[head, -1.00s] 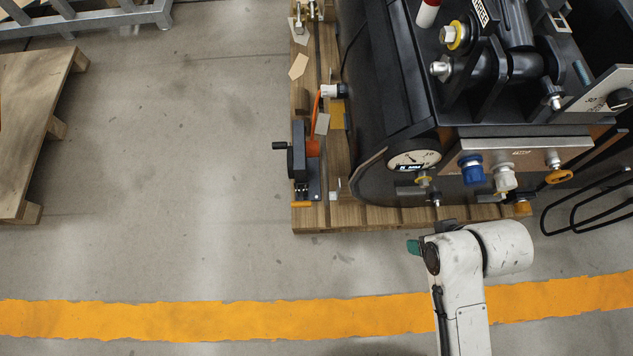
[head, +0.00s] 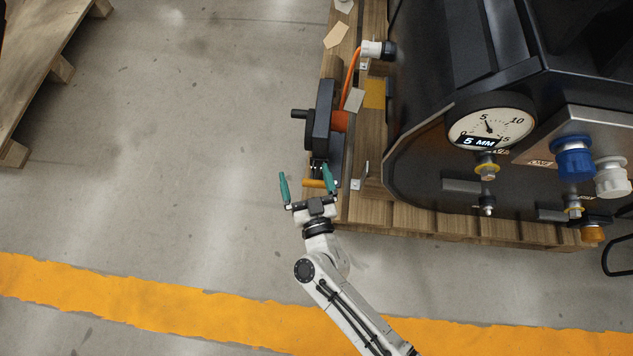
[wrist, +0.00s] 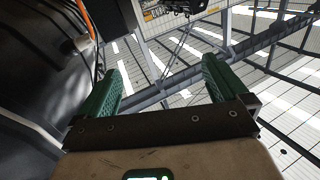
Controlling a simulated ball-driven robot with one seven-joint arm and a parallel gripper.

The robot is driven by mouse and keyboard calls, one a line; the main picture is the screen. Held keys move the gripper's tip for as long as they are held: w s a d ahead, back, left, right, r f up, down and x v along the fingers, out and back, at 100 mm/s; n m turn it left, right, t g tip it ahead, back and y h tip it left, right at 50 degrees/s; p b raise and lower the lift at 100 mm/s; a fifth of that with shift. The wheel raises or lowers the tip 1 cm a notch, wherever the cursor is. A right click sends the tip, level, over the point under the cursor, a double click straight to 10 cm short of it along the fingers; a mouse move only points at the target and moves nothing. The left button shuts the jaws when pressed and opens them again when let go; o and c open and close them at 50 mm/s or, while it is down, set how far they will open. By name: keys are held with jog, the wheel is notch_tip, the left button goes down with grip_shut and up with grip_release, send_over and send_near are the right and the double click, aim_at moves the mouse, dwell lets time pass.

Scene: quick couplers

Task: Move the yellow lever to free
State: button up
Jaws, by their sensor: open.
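The yellow lever (head: 312,184) is a short amber bar at the near end of a black crank unit (head: 322,135) on the pallet's left edge. My gripper (head: 305,174) is open, its two green fingers pointing up the picture. In the head view the right finger overlaps the lever, and the lever's left end shows between the fingers. I cannot tell whether they touch or differ in height. In the wrist view the open fingers (wrist: 158,85) have nothing between them, and the lever cannot be made out. No "free" marking is readable.
An orange hose (head: 350,80) runs from the crank unit to a white fitting (head: 371,49). A large black machine with a dial gauge (head: 491,128) fills the right side of the pallet (head: 410,216).

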aim_at(316, 179)
jog(key=s+d+f+m+h+b, duration=0.1)
jog(key=s+f+m+h+b, duration=0.15)
jog(key=f, duration=0.25)
jog(key=s+d+f+m+h+b, duration=0.1)
jog(key=s+f+h+b, duration=0.1)
jog(key=f+h, duration=0.3)
jog(key=shift+t+y, duration=0.35)
jog(key=shift+t, duration=0.05)
jog(key=w+b, duration=0.1)
jog(key=w, duration=0.2)
jog(key=w+b, duration=0.2)
jog(key=w, duration=0.1)
jog(key=w+f+b, duration=0.1)
jog(key=w, duration=0.2)
jog(key=shift+b, duration=0.4)
jog(key=shift+w+r, duration=0.15)
jog(key=shift+w, duration=0.55)
jog(key=shift+c, duration=0.2)
jog(key=c, duration=1.3)
jog(key=shift+s, duration=0.1)
